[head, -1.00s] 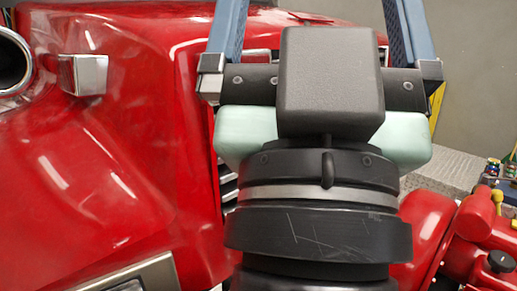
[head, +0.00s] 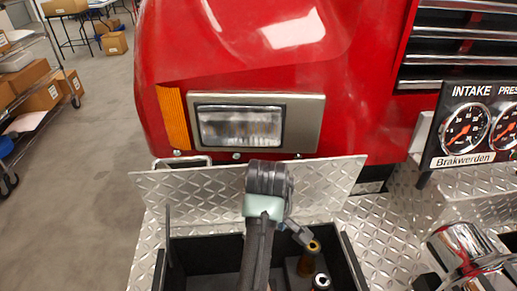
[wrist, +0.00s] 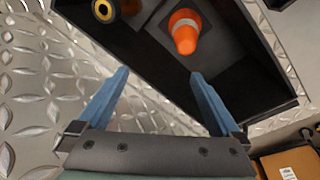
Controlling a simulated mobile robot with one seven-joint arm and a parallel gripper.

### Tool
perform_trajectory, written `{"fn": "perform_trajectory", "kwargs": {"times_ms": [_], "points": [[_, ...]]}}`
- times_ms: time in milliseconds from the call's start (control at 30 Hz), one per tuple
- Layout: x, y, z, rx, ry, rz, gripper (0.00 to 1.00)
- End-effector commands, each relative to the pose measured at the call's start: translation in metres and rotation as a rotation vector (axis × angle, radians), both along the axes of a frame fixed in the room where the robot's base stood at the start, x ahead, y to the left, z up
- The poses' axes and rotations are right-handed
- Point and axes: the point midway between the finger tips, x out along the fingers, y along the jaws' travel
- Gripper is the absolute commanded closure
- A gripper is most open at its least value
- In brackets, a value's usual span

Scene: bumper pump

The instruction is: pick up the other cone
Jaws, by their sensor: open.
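An orange cone (wrist: 184,35) with a pale band stands in the dark open compartment (wrist: 258,80) in the wrist view. My gripper (wrist: 158,73) is open, its two blue fingers apart with nothing between them. The cone is beyond the fingertips, nearer the right one and not touching it. In the head view my arm reaches over the open compartment (head: 205,250) in the bumper. No cone shows in the head view.
A black fitting with a brass-coloured ring (wrist: 103,12) is in the compartment; two such fittings (head: 313,247) show in the head view. The raised diamond-plate lid (head: 190,190) stands behind, below the headlight (head: 240,126). A chrome fitting (head: 465,250) and gauge panel (head: 468,130) are at right.

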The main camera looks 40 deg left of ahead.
Motion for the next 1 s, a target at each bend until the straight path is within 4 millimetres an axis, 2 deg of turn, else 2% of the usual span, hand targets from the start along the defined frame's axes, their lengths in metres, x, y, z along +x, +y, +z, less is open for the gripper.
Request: {"fn": "perform_trajectory", "kwargs": {"times_ms": [33, 100, 200, 500, 833, 1000], "points": [[-0.014, 0.001, -0.024, -0.042, 0.055, 0.046, 0.0], [-0.027, 0.0, -0.036, -0.08, 0.106, 0.09, 0.0], [-0.036, -0.001, -0.048, -0.105, 0.141, 0.117, 0.0], [-0.037, -0.002, -0.099, -0.108, 0.145, 0.117, 0.0], [-0.034, 0.0, -0.128, -0.105, 0.142, 0.116, 0.0], [-0.032, 0.002, -0.156, -0.105, 0.143, 0.116, 0.0]]}}
